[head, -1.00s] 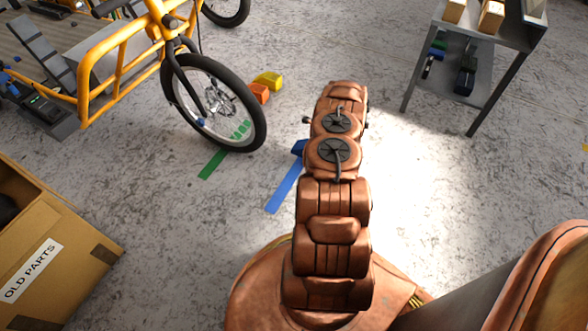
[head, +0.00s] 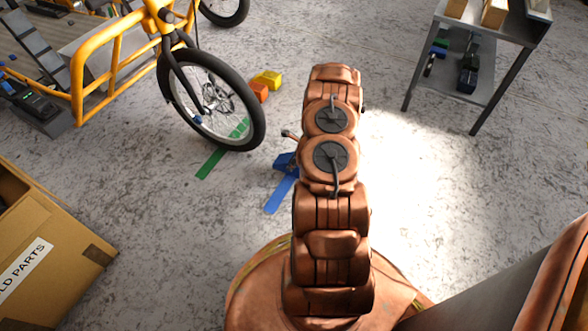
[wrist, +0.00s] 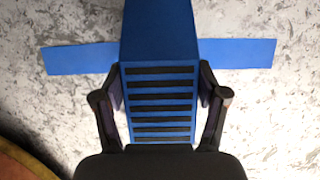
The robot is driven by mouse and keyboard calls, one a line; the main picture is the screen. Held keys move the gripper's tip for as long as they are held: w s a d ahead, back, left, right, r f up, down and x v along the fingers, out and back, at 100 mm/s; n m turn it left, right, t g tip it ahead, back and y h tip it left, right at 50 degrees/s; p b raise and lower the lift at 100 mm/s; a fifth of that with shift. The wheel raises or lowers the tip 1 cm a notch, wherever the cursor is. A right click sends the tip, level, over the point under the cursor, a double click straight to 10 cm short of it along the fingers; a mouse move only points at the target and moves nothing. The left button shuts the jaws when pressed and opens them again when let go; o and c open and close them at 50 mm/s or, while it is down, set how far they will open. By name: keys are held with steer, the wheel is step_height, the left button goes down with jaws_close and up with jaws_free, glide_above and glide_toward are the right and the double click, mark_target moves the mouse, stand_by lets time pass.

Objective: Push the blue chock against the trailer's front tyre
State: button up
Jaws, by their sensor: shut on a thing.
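The blue chock (wrist: 160,35) fills the middle of the wrist view, with a ribbed dark-striped face between my fingers. My gripper (wrist: 160,90) is shut on it, one finger on each side. In the head view a part of the blue chock (head: 285,162) shows left of my arm, which hides the rest and most of the gripper. The chock sits on or over a blue floor strip (head: 280,194). The front tyre (head: 250,132) of the yellow bike or trailer stands up and left of the chock, apart from it, on a green floor strip (head: 209,163).
An orange block (head: 258,92) and a yellow block (head: 268,77) lie behind the tyre. A cardboard box (head: 60,240) stands at lower left. A grey shelf table (head: 490,45) is at upper right. The floor between chock and tyre is clear.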

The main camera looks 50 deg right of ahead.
steer(key=shift+a, duration=0.3)
step_height(320, 180, down, 4)
steer(key=b, duration=0.2)
steer(key=shift+r+b, duration=0.15)
steer(key=shift+b, duration=0.15)
steer(key=shift+r, duration=0.1)
steer(key=shift+a, duration=0.1)
steer(key=o, duration=1.6)
steer(key=shift+o, duration=0.2)
